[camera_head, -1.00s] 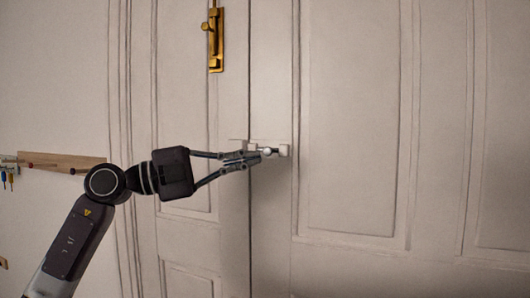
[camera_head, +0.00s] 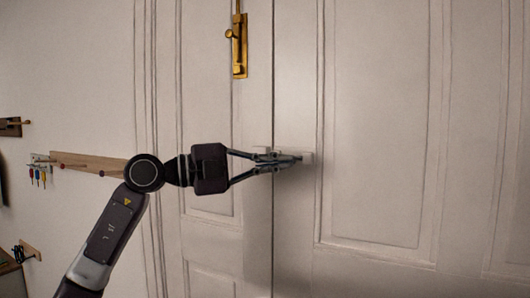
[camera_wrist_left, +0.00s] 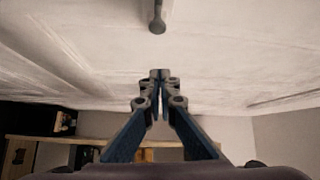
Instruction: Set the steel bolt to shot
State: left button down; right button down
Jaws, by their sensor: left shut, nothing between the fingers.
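The steel bolt's pale mount (camera_head: 308,157) sits on the door near the seam, partly hidden behind my left gripper in the head view. Another pale piece (camera_head: 262,149) shows left of the seam. My left gripper (camera_head: 298,159) is shut and empty, its fingertips in front of the mount. In the left wrist view, a grey rod with a rounded end (camera_wrist_left: 157,24), seemingly the bolt's handle, shows beyond the shut fingertips (camera_wrist_left: 159,74), with a visible gap. The fingers hide the bolt's bar, so its position cannot be told. My right gripper is out of view.
A brass bolt (camera_head: 239,45) is fixed higher on the left door panel (camera_head: 208,120). A wooden rail (camera_head: 88,163) and a rack with small coloured tools (camera_head: 39,172) are on the wall at left. The right door panel (camera_head: 375,120) is clear.

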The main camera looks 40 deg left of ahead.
pick_arm(q)
jog(key=p+x, duration=0.3)
jog(key=x, duration=0.3)
jog(key=a, duration=0.4)
jog(key=shift+a+f, duration=0.2)
jog(key=shift+f, duration=0.15)
jog(key=shift+w+d, duration=0.1)
jog(key=a, duration=0.2)
jog(key=s+a, duration=0.1)
jog(key=a, duration=0.1)
jog(key=shift+r, duration=0.1)
